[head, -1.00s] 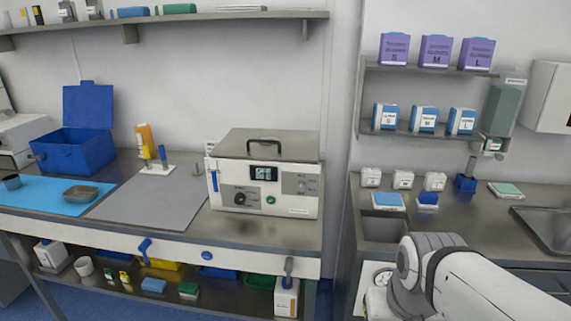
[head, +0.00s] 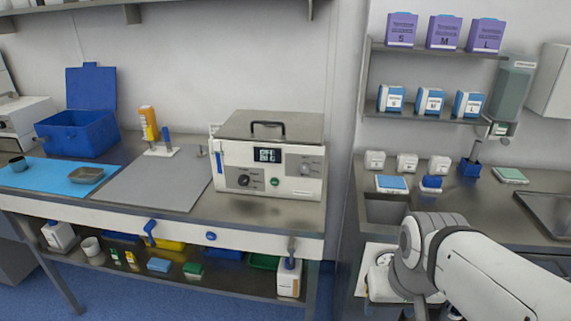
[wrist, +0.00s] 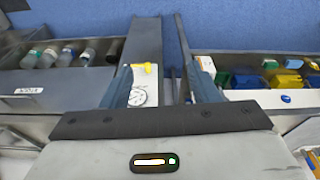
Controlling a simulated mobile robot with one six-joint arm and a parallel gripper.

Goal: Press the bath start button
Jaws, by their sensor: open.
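The bath (head: 267,160) is a white box with a grey lid and a black handle, standing on the left counter against the wall. Its front has a small lit display (head: 267,155) that seems to read OFF, a black knob (head: 244,180), a second grey knob at upper right and a small round green button (head: 275,182) low in the middle. My gripper (wrist: 160,82) is open and empty in the wrist view, over blue floor between counters. The bath is not seen there. In the head view only my arm shows at lower right, well away from the bath.
A grey mat (head: 152,182) and a blue box (head: 77,131) lie left of the bath. A blue handle (head: 150,232) sticks out of the counter's front edge. The counter just before the bath is clear. A sink counter (head: 465,205) stands to the right.

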